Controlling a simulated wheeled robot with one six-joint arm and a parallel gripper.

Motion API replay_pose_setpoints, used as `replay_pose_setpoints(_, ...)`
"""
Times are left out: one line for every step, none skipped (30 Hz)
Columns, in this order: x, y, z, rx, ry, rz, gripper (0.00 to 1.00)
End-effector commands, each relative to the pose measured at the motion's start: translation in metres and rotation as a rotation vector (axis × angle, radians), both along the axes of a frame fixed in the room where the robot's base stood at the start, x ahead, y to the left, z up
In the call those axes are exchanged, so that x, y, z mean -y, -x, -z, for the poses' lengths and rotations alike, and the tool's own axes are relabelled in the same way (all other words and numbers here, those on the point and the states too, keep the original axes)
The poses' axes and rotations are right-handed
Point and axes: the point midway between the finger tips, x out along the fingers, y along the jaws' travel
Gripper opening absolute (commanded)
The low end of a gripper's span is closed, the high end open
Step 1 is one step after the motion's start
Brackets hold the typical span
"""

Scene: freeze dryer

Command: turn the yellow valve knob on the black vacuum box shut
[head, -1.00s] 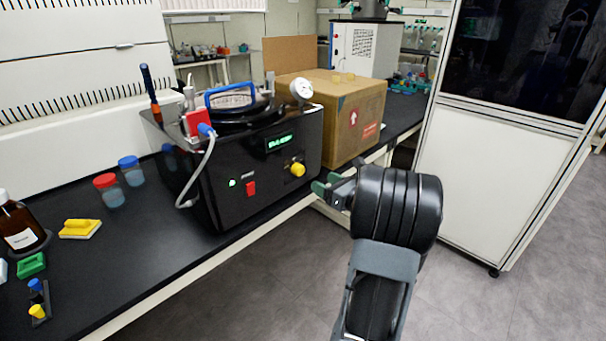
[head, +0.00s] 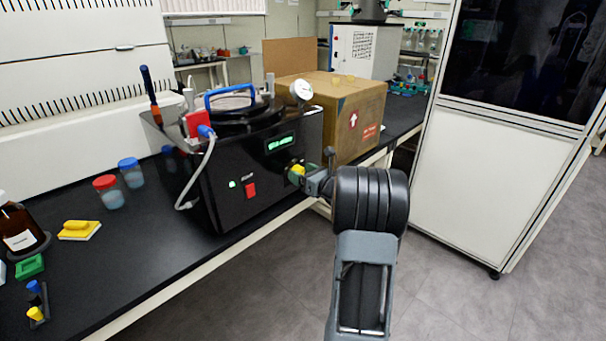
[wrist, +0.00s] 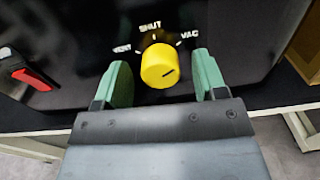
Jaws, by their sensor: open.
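The black vacuum box (head: 222,190) stands on the bench, its front panel facing me. The yellow valve knob (wrist: 158,66) is on that panel, under the printed labels VENT, SHUT and VAC. Its dark pointer line runs toward the upper right, on the VAC side rather than at SHUT. My gripper (wrist: 160,84) is open, with one green finger on each side of the knob and a visible gap on both sides. In the head view the knob (head: 298,169) is partly hidden by my gripper (head: 297,177).
A red switch (head: 250,190) sits left of the knob; it also shows in the wrist view (wrist: 30,77). A cardboard box (head: 362,115) stands close behind on the right. Jars, a yellow block (head: 79,229) and a brown bottle (head: 20,230) are on the bench's left.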

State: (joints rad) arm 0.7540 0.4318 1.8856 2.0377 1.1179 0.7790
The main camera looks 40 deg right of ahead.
Motion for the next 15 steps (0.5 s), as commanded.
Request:
replay_pose_setpoints(0.0,0.0001,0.0,0.0,0.0,0.0,0.64)
replay_pose_setpoints(0.0,0.0001,0.0,0.0,0.0,0.0,0.61)
replay_pose_setpoints(0.0,0.0002,0.0,0.0,0.0,0.0,0.57)
replay_pose_setpoints(0.0,0.0002,0.0,0.0,0.0,0.0,0.55)
replay_pose_setpoints(0.0,0.0002,0.0,0.0,0.0,0.0,0.52)
replay_pose_setpoints(0.0,0.0002,0.0,0.0,0.0,0.0,0.48)
replay_pose_setpoints(0.0,0.0002,-0.0001,0.0,0.0,0.0,0.45)
replay_pose_setpoints(0.0001,0.0003,0.0,0.0,0.0,0.0,0.42)
replay_pose_setpoints(0.0001,0.0003,0.0,0.0,0.0,0.0,0.38)
replay_pose_setpoints(0.0001,0.0003,-0.0001,0.0,0.0,0.0,0.35)
replay_pose_setpoints(0.0001,0.0003,-0.0001,0.0,0.0,0.0,0.33)
replay_pose_setpoints(0.0001,0.0003,-0.0001,0.0,0.0,0.0,0.29)
replay_pose_setpoints(0.0001,0.0003,-0.0001,0.0,0.0,0.0,0.26)
replay_pose_setpoints(0.0001,0.0003,-0.0001,0.0,0.0,0.0,0.23)
replay_pose_setpoints(0.0001,0.0003,-0.0001,0.0,0.0,0.0,0.19)
